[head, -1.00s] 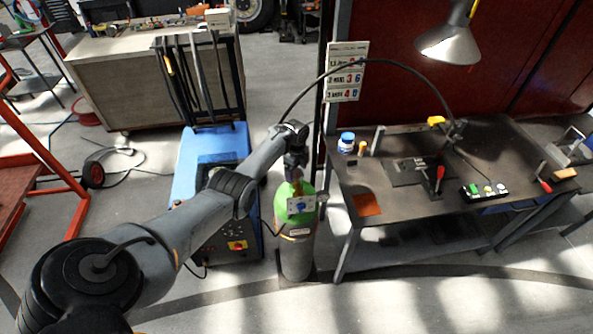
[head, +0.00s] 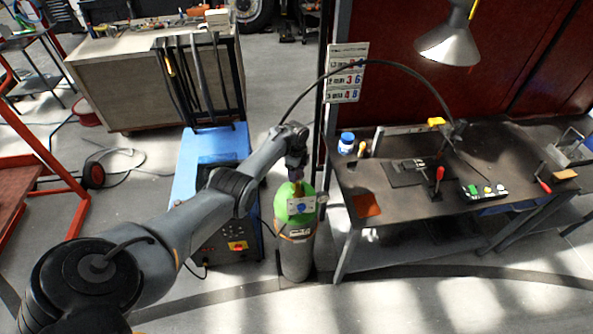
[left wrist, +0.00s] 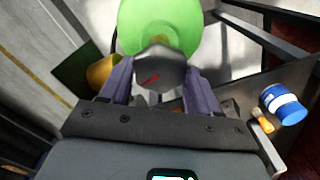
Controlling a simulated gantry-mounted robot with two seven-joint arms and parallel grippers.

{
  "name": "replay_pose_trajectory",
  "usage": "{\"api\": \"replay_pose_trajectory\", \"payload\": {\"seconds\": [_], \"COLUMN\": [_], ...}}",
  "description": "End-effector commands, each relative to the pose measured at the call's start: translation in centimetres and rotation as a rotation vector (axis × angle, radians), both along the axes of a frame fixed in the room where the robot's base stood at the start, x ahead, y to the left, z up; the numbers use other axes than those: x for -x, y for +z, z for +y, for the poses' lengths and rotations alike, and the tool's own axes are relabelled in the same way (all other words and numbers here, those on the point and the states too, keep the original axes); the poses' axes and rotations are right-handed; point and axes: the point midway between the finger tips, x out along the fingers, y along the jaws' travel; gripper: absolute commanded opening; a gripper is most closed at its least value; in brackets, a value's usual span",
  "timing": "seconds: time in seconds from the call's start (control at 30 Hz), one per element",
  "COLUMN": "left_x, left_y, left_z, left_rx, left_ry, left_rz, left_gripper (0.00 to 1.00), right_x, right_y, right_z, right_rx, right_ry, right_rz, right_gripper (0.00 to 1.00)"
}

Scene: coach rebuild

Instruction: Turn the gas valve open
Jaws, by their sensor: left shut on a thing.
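The gas cylinder (head: 297,262) stands upright between the blue machine and the workbench, grey below with a green shoulder (head: 283,212). In the left wrist view the green shoulder (left wrist: 135,30) fills the top middle. A dark grey valve knob (left wrist: 160,62) with a red mark sits in front of it. My left gripper (head: 296,174) is over the cylinder's top, its fingers on either side of the knob and shut on it. A brass-coloured part (left wrist: 104,73) shows beside the left finger. In the head view the gripper hides the knob. My right gripper is not in view.
The dark workbench (head: 400,206) is close on the right, with a blue-and-white jar (head: 346,143), levers and a button box (head: 483,191). The blue machine (head: 187,178) stands close on the left. A lamp (head: 450,42) hangs over the bench. Open floor lies in front.

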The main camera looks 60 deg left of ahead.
Motion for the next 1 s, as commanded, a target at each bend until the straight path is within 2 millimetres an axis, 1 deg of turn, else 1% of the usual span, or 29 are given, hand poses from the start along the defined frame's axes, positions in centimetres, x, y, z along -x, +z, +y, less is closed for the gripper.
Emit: {"api": "replay_pose_trajectory", "payload": {"seconds": [0.4, 1.0], "left_x": [0.0, -0.1], "left_y": [0.1, 0.1], "left_z": [0.0, 0.0], "left_rx": [0.0, 0.001], "left_ry": [0.385, 0.956], "left_rz": [0.0, 0.0], "left_gripper": [0.31, 0.31], "right_x": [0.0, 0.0], "right_y": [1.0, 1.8], "right_z": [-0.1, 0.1], "right_rx": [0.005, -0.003], "right_ry": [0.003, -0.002], "right_rz": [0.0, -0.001], "right_gripper": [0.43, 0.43]}}
